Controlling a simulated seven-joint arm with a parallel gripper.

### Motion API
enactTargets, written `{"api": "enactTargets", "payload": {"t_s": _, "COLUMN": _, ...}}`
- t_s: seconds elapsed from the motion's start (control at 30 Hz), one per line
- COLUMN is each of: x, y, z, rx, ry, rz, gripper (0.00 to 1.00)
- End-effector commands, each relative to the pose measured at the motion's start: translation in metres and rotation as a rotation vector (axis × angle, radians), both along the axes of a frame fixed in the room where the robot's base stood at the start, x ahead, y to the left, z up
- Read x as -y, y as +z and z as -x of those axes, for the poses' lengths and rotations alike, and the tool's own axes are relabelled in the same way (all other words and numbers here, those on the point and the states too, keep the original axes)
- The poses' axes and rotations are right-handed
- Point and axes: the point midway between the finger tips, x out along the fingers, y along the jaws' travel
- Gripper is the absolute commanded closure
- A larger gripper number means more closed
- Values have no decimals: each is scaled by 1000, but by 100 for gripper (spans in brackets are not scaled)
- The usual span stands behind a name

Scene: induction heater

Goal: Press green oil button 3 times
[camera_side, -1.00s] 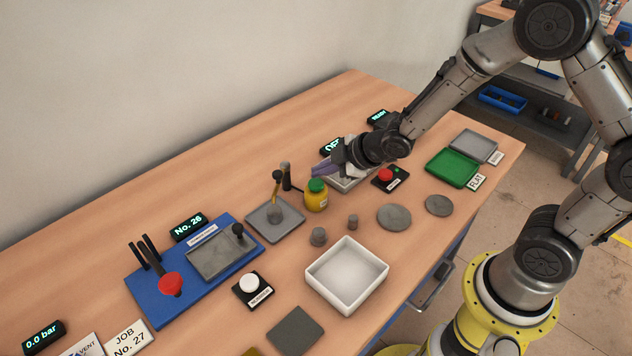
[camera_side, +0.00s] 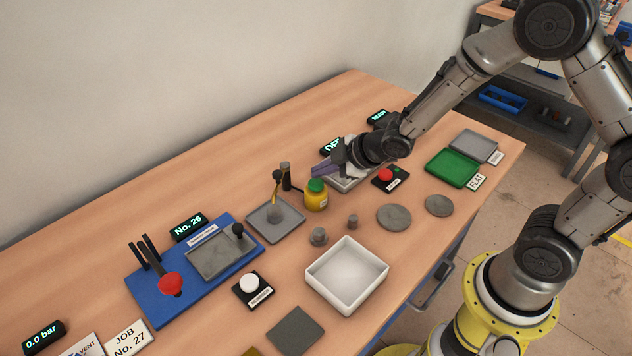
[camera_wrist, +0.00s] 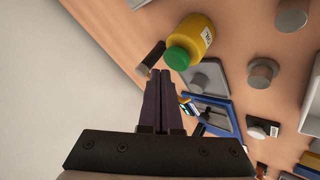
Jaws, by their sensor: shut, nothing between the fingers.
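The oil bottle (camera_side: 316,199) is yellow with a green cap (camera_side: 316,185) and stands upright on the table. The green cap also shows in the wrist view (camera_wrist: 177,58), on top of the yellow bottle (camera_wrist: 193,36). My gripper (camera_side: 319,169) is shut and empty. Its dark purple fingers lie just above and behind the green cap in the side view. In the wrist view the fingertips (camera_wrist: 160,72) are close beside the cap, to its left and below. I cannot tell whether they touch it.
A dark post (camera_side: 286,177) stands left of the bottle. A red button box (camera_side: 390,180) and a tray under my gripper are to the right. Grey cylinders and a white bin (camera_side: 325,297) are in front.

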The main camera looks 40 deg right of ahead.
Motion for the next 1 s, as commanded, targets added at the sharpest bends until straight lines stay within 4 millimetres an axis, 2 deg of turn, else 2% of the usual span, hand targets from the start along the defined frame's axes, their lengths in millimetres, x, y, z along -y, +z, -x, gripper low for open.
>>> {"api": "enactTargets", "payload": {"t_s": 0.67, "x": 0, "y": 0, "z": 0, "rx": 0, "ry": 0, "rz": 0, "gripper": 100}}
{"api": "enactTargets", "payload": {"t_s": 1.0, "x": 0, "y": -9, "z": 0, "rx": 0, "ry": -1, "rz": -1, "gripper": 100}}
